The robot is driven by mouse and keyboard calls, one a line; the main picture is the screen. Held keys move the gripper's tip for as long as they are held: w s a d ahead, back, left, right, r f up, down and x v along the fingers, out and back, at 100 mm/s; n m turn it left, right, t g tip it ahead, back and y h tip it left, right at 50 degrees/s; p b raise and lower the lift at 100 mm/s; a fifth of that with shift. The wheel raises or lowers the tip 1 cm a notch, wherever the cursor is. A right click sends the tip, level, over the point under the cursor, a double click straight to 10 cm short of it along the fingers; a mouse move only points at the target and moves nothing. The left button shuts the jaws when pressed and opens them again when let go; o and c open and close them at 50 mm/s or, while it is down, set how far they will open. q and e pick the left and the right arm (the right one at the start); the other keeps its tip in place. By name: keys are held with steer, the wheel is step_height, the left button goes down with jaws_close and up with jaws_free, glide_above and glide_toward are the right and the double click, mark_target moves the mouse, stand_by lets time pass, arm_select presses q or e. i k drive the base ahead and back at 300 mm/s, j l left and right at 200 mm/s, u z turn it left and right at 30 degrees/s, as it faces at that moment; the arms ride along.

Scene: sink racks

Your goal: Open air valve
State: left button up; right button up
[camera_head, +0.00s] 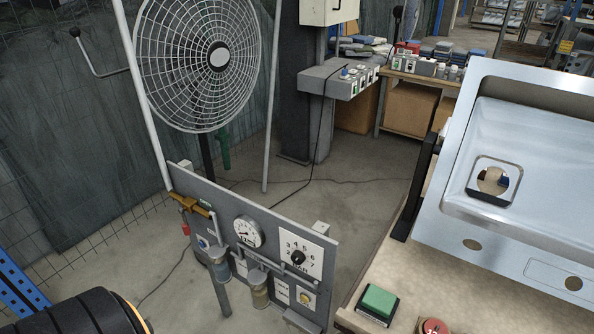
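A grey air panel (270,222) stands upright on the floor at the lower left of the middle. A yellow-orange valve lever (190,204) sits near its upper left corner, with a small red part beside it. The lever lies roughly along the panel's face, sloping down to the right. A round white pressure gauge (248,231) and a black knob (298,257) on a numbered BAR plate are to its right. The gauge reading is too small to tell. Neither of my grippers is in view, and nothing is touching the lever.
A large fan (197,62) stands behind the panel. At right is a bench with a steel sink (455,215), a green button (378,302) and a red button (433,327). A black ribbed part fills the lower left corner. Bare floor lies between panel and bench.

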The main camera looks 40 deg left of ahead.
mark_target(186, 228)
steer(key=j+z, duration=0.35)
steer(key=j, duration=0.15)
steer(key=k+j+z, duration=0.15)
steer(key=j+z, duration=0.2)
steer(key=k+j+z, duration=0.15)
steer(key=j+z, duration=0.2)
steer(key=j, duration=0.25)
steer(key=k+j+z, duration=0.2)
steer(key=j+z, duration=0.15)
steer(key=k+j+z, duration=0.55)
steer(key=j+z, duration=0.15)
